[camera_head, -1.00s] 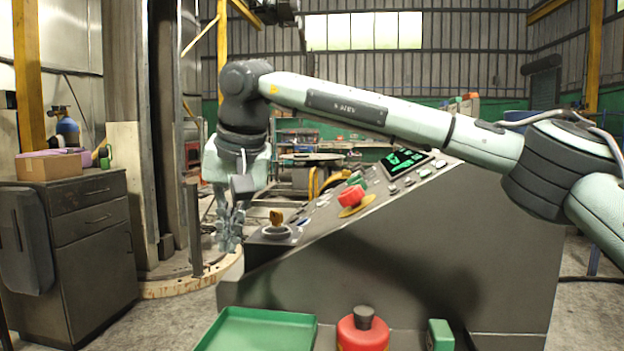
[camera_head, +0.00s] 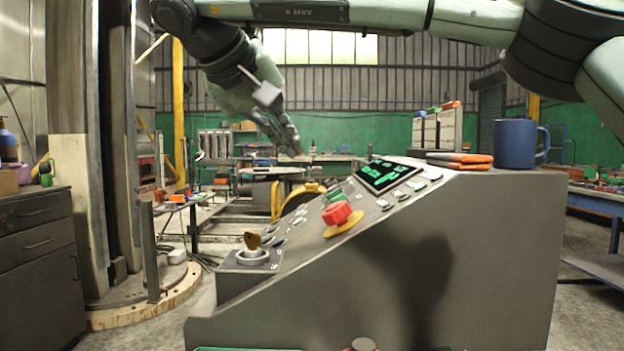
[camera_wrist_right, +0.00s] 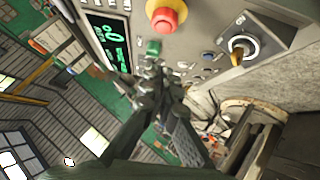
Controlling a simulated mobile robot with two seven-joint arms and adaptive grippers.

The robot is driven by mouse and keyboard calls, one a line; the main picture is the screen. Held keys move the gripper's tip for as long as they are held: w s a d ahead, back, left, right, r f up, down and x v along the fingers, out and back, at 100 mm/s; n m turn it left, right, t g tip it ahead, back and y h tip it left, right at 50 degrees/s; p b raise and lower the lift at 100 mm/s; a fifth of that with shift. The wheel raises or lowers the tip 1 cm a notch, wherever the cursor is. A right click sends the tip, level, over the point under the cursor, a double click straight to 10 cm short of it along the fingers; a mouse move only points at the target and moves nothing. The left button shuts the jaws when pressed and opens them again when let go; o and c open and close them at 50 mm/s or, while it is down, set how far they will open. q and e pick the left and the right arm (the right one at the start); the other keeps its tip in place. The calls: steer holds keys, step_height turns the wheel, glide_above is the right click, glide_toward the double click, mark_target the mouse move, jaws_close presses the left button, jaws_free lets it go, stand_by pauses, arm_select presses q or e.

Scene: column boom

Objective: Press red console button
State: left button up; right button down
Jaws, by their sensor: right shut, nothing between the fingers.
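The red button (camera_head: 338,213) is a mushroom-shaped knob on a yellow base, on the sloped face of the grey console (camera_head: 450,260). It also shows in the right wrist view (camera_wrist_right: 165,14) near the top edge. My right gripper (camera_head: 292,148) is shut and empty, above and to the left of the button, apart from it. In the right wrist view the shut fingers (camera_wrist_right: 150,75) lie below the button in the picture, beside a green button (camera_wrist_right: 153,47). My left gripper is not in view.
A key switch (camera_head: 252,248) stands at the console's low end, and a lit green display (camera_head: 384,175) is above the button. A blue mug (camera_head: 516,143) and orange-grey gloves (camera_head: 460,160) rest on the console top. A dark cabinet (camera_head: 38,250) stands at left.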

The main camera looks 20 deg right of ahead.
mark_target(331, 205)
steer(key=x, duration=0.4)
steer(key=s+f+x, duration=0.1)
steer(key=x, duration=0.7)
steer(key=shift+s+d+f+b, duration=0.15)
steer(key=shift+s+f+b, duration=0.15)
steer(key=shift+s, duration=0.05)
steer(key=shift+d+f, duration=0.1)
steer(key=shift+f, duration=0.05)
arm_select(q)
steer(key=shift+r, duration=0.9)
arm_select(e)
steer(key=shift+f, duration=0.15)
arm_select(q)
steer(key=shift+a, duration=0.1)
arm_select(e)
steer(key=shift+s+d, duration=0.1)
